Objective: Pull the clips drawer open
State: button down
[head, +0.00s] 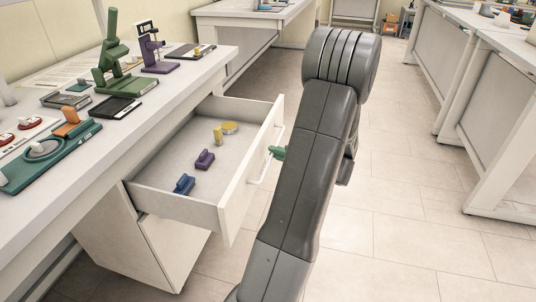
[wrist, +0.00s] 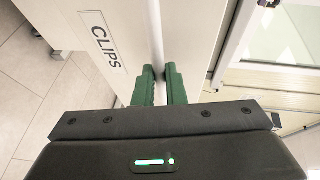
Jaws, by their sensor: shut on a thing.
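The clips drawer (head: 247,163) is pulled out from under the left bench in the head view. Its front carries the label CLIPS (wrist: 105,49) in the wrist view. Inside lie a blue clip (head: 184,184), a purple clip (head: 204,159), a yellow clip (head: 218,134) and a round yellowish item (head: 230,128). My gripper (wrist: 160,75) has its green fingers shut on the drawer's bar handle (wrist: 157,35). In the head view, my arm hides most of the gripper; a green finger shows beside the handle.
The bench top (head: 150,107) above the drawer holds a green microscope (head: 112,62), a purple stand (head: 154,50) and a green tray (head: 50,158). Another bench (head: 500,110) stands at the right. The tiled floor (head: 400,230) between the benches is clear.

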jog(key=shift+d, duration=0.15)
jog(key=c, duration=1.5)
grip_release()
jog(key=p+v, duration=0.1)
jog(key=v, duration=1.2)
jog(key=shift+s+d+r, duration=0.15)
jog(key=shift+s+d, duration=0.1)
jog(key=shift+s, duration=0.05)
jog(key=x, duration=1.4)
jog(key=shift+a+b, duration=0.1)
jog(key=shift+b, duration=0.3)
